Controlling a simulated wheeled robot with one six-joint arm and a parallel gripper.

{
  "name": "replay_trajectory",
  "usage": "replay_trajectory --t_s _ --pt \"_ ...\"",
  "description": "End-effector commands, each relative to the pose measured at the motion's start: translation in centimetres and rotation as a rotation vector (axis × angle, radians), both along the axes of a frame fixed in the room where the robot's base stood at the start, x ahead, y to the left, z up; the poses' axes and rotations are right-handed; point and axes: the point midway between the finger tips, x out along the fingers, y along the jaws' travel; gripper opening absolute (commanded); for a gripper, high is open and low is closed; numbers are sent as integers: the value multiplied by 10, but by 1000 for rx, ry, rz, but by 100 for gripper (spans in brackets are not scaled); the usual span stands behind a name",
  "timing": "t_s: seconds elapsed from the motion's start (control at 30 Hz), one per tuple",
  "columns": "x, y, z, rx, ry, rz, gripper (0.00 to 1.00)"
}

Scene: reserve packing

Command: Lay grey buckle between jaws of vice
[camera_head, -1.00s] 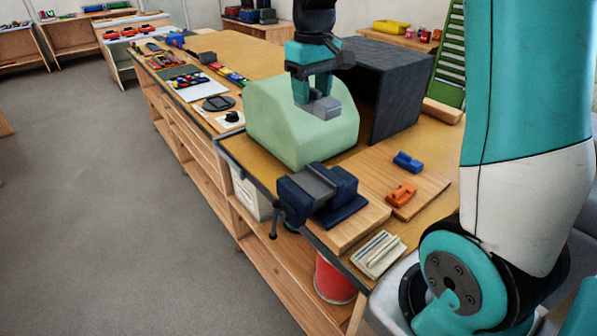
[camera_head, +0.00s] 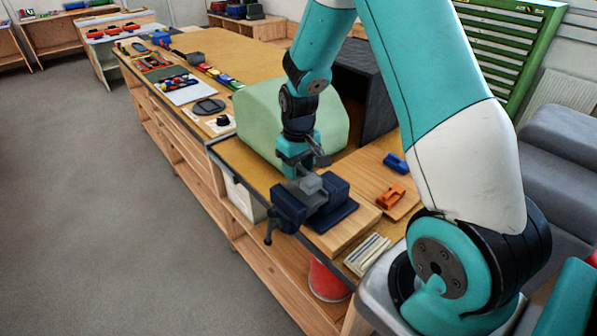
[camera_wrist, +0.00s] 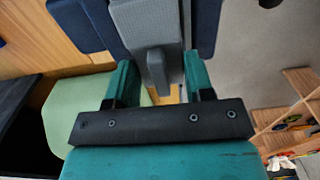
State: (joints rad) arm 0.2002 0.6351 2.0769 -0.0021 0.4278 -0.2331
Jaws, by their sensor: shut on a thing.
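The grey buckle (camera_head: 310,184) is in my gripper (camera_head: 302,174), low over the vice (camera_head: 288,206). The vice is dark navy with a grey middle part and is fixed at the bench's front edge. In the wrist view, the buckle (camera_wrist: 157,70) shows between the two teal fingers of my gripper (camera_wrist: 159,82). The navy jaws of the vice (camera_wrist: 83,22) lie just beyond, on both sides of the grey parts. Whether the buckle touches the vice I cannot tell.
An orange part (camera_head: 390,197) and a blue part (camera_head: 396,163) lie on the wooden board to the right. A pale green rounded block (camera_head: 262,125) stands close behind my gripper, with a dark box (camera_head: 366,95) beside it. A slotted light block (camera_head: 368,254) lies in front.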

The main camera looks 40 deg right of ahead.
Motion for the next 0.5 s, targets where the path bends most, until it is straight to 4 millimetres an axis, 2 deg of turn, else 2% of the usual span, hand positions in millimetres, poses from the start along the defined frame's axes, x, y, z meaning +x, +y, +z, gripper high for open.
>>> replay_trajectory --t_s 0.1,0.2,0.5 --pt "-1 0 -18 2 7 1 23" --pt "-1 0 -26 1 4 0 23" --pt "0 0 -29 0 1 0 23"
